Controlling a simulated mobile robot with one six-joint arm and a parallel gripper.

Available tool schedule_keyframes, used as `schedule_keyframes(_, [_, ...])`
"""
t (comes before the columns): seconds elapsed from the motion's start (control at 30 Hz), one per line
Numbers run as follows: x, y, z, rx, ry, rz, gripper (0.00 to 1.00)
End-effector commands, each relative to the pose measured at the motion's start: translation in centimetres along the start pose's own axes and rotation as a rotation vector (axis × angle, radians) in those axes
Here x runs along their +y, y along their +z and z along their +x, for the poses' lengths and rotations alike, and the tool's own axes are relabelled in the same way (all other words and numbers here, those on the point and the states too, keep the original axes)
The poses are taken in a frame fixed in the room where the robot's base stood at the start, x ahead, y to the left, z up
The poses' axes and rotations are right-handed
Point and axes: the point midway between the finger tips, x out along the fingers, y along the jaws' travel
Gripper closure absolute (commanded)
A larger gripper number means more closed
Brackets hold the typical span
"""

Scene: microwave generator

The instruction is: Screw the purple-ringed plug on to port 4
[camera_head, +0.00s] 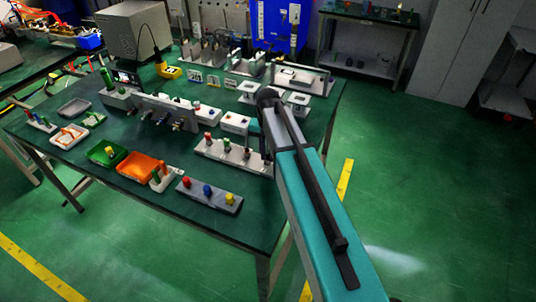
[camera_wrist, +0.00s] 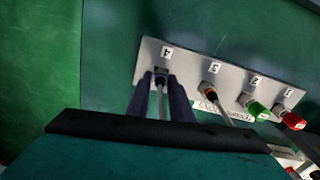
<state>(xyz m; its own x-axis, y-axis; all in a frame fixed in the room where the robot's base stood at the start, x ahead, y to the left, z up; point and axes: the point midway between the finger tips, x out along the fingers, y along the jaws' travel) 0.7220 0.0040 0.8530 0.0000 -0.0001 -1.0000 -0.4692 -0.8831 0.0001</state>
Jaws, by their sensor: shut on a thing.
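In the wrist view a light grey panel (camera_wrist: 226,76) carries a row of ports labelled 4, 3, 2 and 1 from left to right. My gripper (camera_wrist: 160,82) is at port 4, its two dark fingers closed on a plug (camera_wrist: 161,71) with a grey cable running back between them. The plug's end is at the port face under label 4; I cannot tell how far it is seated. Its ring is mostly hidden by the fingers, and its purple colour is hard to make out. In the head view the panel (camera_head: 215,151) is partly hidden by my arm.
Port 3 holds a plug with an orange ring (camera_wrist: 208,92) and a cable. Port 2 has a green cap (camera_wrist: 258,109), port 1 a red cap (camera_wrist: 292,119). In the head view, a grey board with coloured knobs (camera_head: 209,194) and an orange tray (camera_head: 139,168) stand nearby.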

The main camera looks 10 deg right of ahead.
Motion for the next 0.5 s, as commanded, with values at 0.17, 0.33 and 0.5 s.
schedule_keyframes(0.17, [-0.03, -0.04, -0.04, 0.001, -0.001, 0.162, 1.00])
schedule_keyframes(0.33, [-0.04, -0.04, -0.04, 0.001, -0.001, 0.304, 1.00])
schedule_keyframes(0.5, [-0.05, -0.04, -0.05, 0.001, -0.001, 0.415, 1.00])
